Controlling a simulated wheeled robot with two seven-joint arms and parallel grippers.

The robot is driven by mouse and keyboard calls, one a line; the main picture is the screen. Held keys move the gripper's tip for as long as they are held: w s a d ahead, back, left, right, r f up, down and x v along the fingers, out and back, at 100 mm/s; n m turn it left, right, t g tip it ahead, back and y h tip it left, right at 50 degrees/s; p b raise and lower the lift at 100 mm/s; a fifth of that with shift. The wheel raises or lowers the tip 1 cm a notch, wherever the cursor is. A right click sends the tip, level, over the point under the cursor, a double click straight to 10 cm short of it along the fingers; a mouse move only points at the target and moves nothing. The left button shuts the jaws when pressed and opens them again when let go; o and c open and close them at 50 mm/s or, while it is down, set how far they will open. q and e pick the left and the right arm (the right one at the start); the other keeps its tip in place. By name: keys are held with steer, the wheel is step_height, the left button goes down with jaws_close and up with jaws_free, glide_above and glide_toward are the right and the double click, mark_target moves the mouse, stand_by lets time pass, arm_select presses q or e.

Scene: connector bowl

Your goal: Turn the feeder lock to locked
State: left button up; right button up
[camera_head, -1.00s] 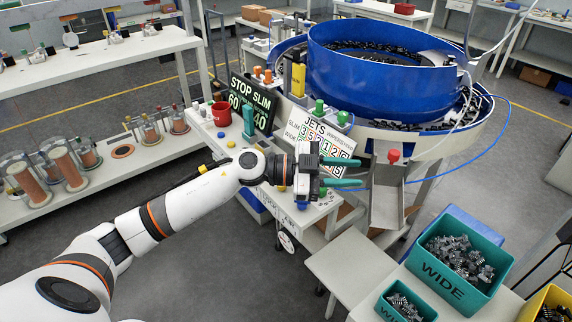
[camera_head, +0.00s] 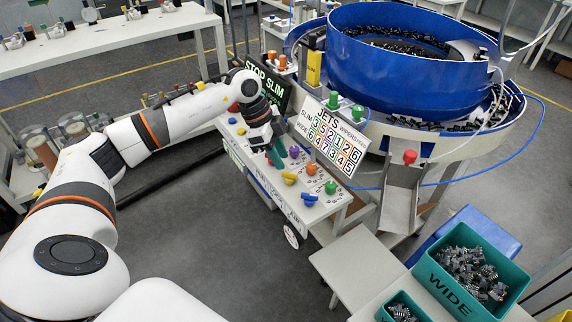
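The control panel (camera_head: 262,165) of the feeder has several coloured knobs: a green knob (camera_head: 331,187), a blue knob (camera_head: 309,199), an orange knob (camera_head: 311,169), a purple knob (camera_head: 294,152) and a yellow knob (camera_head: 290,178). I cannot tell which is the feeder lock; labels are too small to read. My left gripper (camera_head: 275,157) points down over the panel's far half, its teal fingers close to the surface. The gap between the fingers and anything between them are unclear. My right gripper is out of view.
A blue bowl feeder (camera_head: 400,80) stands behind the panel. A JETS sign (camera_head: 331,139) and a dark STOP SLIM sign (camera_head: 268,85) stand along the panel's back edge. A red-topped chute (camera_head: 403,190) and a teal WIDE bin (camera_head: 468,275) are at the right.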

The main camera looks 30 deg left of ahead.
mark_target(286, 172)
arm_select(q)
steer(key=shift+x, duration=2.25)
steer(key=shift+c, duration=0.2)
jaws_close()
